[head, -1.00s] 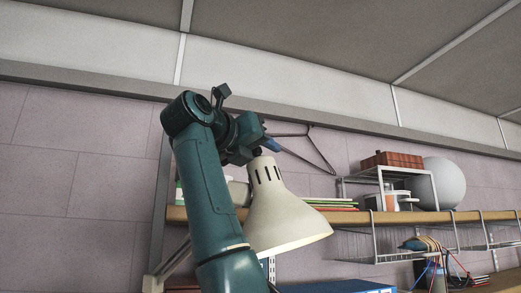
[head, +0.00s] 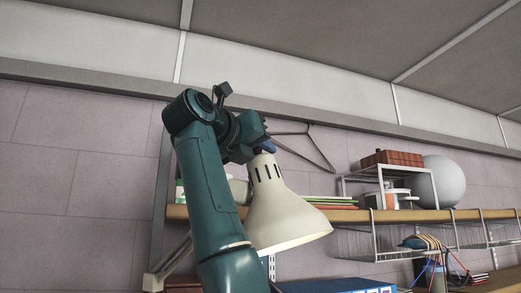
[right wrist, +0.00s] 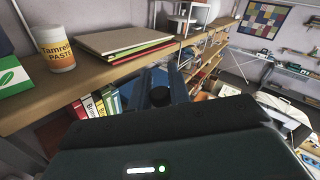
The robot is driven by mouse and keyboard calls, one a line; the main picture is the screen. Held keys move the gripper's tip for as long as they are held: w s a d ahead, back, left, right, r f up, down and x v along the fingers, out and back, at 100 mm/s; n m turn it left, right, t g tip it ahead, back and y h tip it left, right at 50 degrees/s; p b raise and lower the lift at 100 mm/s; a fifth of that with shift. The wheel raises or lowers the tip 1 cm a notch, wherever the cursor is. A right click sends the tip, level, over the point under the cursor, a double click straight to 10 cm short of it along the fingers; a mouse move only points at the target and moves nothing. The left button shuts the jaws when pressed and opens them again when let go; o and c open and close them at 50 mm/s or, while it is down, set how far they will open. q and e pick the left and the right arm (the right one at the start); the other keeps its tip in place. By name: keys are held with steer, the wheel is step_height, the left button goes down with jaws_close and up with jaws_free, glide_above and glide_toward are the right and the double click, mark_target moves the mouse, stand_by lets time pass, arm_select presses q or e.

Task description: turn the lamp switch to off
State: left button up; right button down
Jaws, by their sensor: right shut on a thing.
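The cream lamp shade (head: 285,215) hangs in front of the shelf in the head view, opening downward, with dark slots near its top. Its pale inner rim shows. The small black switch knob (head: 258,151) is at the top of the shade. It also shows in the right wrist view (right wrist: 160,97), between the blue fingers. My right gripper (head: 267,147) is at the top of the lamp, shut on the knob. The knob's exact setting cannot be read. My left gripper is not in view.
A wooden shelf (head: 440,215) runs behind the lamp with a wire rack (head: 375,176), a brown box (head: 392,158) and a white globe (head: 444,182). In the right wrist view a paste jar (right wrist: 54,48) and stacked folders (right wrist: 125,40) stand on the shelf.

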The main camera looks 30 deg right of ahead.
steer(key=shift+t+y, duration=0.3)
steer(key=shift+t, duration=0.1)
steer(key=n+t+y, duration=0.1)
steer(key=y, duration=0.1)
steer(key=n+t+y, duration=0.4)
steer(key=shift+w+a, duration=0.25)
steer(key=shift+a, duration=0.05)
steer(key=n+y, duration=0.1)
steer(key=y, duration=0.1)
steer(key=n+t+y, duration=0.1)
steer(key=n+y, duration=0.1)
steer(key=y, duration=0.1)
steer(key=n+y, duration=0.2)
steer(key=shift+w+a+f+t+y, duration=0.2)
steer(key=shift+a+t+y, duration=0.1)
steer(key=shift+t, duration=0.1)
steer(key=shift+y, duration=0.3)
steer(key=c, duration=1.3)
jaws_free()
steer(key=shift+s, duration=0.15)
steer(key=b+v, duration=0.2)
steer(key=v, duration=1.1)
steer(key=shift+b, duration=0.3)
